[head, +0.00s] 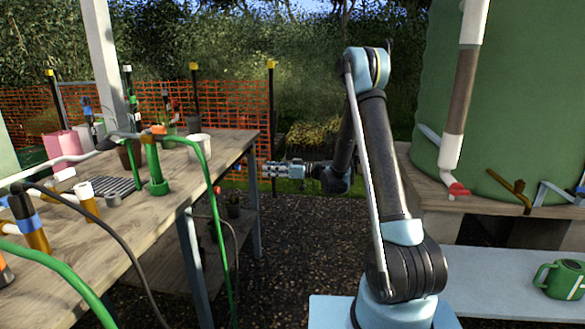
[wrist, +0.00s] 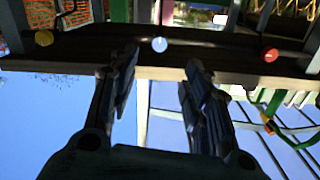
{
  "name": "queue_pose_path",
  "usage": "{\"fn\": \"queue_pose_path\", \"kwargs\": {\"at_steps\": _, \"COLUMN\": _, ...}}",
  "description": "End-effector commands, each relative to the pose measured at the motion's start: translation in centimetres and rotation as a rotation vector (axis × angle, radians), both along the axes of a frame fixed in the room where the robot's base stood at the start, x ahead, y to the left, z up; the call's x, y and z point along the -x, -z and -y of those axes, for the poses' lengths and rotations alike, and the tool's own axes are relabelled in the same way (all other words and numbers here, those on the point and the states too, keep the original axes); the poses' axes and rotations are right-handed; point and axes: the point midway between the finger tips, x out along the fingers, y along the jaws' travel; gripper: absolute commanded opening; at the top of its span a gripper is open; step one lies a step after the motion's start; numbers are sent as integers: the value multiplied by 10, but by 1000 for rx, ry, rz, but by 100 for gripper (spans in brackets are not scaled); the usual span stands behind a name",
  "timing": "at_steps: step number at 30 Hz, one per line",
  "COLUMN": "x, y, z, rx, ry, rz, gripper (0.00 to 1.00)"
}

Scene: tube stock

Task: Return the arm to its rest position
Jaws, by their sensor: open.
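My arm rises from its light blue base in the head view and bends over at the top. Its forearm comes back down and ends in my gripper (head: 268,171), which points left toward the end of the wooden bench (head: 225,145). In the wrist view the two dark fingers of my gripper (wrist: 160,65) stand apart with nothing between them. In the head view the gripper is a little beyond the bench's right edge, and I cannot tell whether it clears it in depth.
The bench carries pipes, a green hose (head: 208,185), a white cup (head: 199,147) and a pink container (head: 62,146). A large green tank (head: 520,100) stands on a wooden stand at the right. A green watering can (head: 562,279) sits lower right. Gravel lies open between bench and stand.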

Motion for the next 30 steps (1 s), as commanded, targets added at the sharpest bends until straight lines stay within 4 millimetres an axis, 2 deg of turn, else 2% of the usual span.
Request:
{"fn": "queue_pose_path", "kwargs": {"at_steps": 6, "x": 18, "y": -23, "z": 19, "rx": 106, "ry": 19, "rz": -79, "gripper": 45}}
{"fn": "queue_pose_path", "kwargs": {"at_steps": 15, "x": 53, "y": -46, "z": 54, "rx": 271, "ry": 70, "rz": -207, "gripper": 45}}
{"fn": "queue_pose_path", "kwargs": {"at_steps": 30, "x": 129, "y": -62, "z": 127, "rx": 530, "ry": 221, "rz": -422, "gripper": 45}}
